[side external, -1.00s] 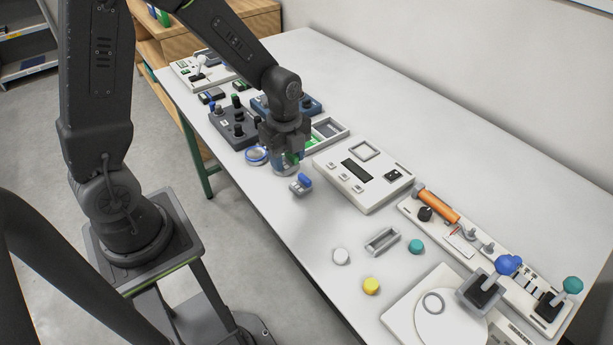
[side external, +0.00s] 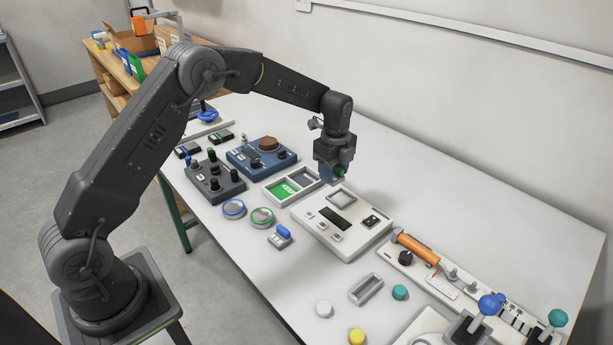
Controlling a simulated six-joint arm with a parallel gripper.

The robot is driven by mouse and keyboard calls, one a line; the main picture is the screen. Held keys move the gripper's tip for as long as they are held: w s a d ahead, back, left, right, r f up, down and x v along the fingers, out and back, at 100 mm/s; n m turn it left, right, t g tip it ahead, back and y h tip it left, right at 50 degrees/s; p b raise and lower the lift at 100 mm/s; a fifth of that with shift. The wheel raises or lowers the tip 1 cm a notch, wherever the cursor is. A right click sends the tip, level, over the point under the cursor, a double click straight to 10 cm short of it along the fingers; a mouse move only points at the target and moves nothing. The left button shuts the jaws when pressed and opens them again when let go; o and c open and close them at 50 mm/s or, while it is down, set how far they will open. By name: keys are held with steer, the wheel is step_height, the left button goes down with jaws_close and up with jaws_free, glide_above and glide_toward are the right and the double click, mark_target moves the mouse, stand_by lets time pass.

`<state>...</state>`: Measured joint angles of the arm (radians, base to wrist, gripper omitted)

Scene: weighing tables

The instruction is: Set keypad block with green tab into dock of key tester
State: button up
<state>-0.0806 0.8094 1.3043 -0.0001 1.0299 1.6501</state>
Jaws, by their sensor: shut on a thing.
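My gripper (side external: 331,176) is shut on the keypad block with the green tab (side external: 340,169), just above the far edge of the key tester. The key tester (side external: 327,242) is a white box with a dark display, small keys and a dark switch. Its dock (side external: 342,199) is a square grey-rimmed recess near its far edge, and looks empty. The block hangs above and slightly left of the dock in the picture; I cannot tell the exact gap.
A keypad block with a blue tab (side external: 281,236) stands left of the tester. A blue ring (side external: 233,208), a green ring (side external: 262,217) and a two-part tray (side external: 270,197) lie nearby. An orange-handled panel (side external: 417,248) is close on the right. The table behind the tester is clear.

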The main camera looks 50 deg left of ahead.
mark_target(341, 199)
steer(key=shift+w+d+f, duration=0.2)
steer(key=shift+w+d, duration=0.1)
steer(key=shift+w, duration=0.35)
steer(key=shift+w+d+f, duration=0.2)
steer(key=shift+w+d, duration=0.05)
steer(key=shift+w, duration=0.4)
steer(key=shift+f, duration=2.55)
steer(key=shift+f, duration=0.6)
steer(key=o, duration=1)
